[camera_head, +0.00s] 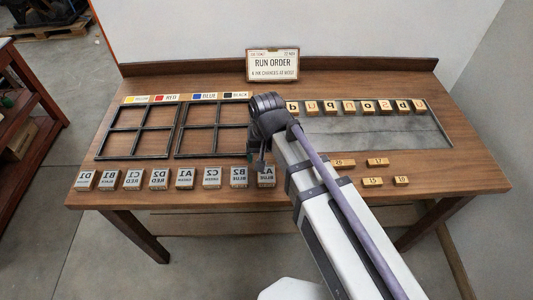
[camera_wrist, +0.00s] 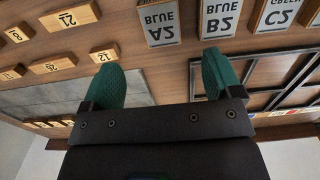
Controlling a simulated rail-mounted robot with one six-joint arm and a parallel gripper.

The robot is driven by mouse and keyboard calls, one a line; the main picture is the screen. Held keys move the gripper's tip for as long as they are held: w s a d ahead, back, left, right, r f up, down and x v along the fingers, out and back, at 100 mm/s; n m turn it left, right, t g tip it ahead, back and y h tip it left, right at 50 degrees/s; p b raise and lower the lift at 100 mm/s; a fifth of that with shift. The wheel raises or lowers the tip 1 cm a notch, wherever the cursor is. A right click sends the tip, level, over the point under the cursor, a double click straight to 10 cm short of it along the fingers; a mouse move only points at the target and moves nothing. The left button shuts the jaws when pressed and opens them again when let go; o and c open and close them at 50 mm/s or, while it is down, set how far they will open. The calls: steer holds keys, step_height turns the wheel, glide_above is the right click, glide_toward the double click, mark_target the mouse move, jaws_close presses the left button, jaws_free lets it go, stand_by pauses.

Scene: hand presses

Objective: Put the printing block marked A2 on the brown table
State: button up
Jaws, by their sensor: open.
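The printing block marked A2 (camera_head: 266,177) is a grey block with mirrored lettering and BLUE on its face. It stands on the brown table (camera_head: 445,178), at the right end of the front row of blocks. In the wrist view the A2 block (camera_wrist: 160,21) is beyond the fingertips, between them and a little nearer the right one. My gripper (camera_wrist: 160,62) has green fingers spread apart with nothing between them. In the head view my gripper (camera_head: 262,153) is just behind the block, partly hidden by my arm. I see no contact with the block.
Blocks B2 (camera_head: 239,177) and C2 (camera_head: 212,178) stand close on A2's left. Black-framed trays (camera_head: 178,130) lie behind the row. Small wooden number blocks (camera_head: 372,182) lie to the right. A grey plate (camera_head: 390,132) carries letter blocks. The RUN ORDER sign (camera_head: 272,64) stands at the back.

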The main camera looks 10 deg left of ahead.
steer(key=shift+r, duration=0.85)
steer(key=s+d+m, duration=0.1)
steer(key=d+m, duration=0.2)
steer(key=d, duration=2.5)
steer(key=shift+d, duration=0.4)
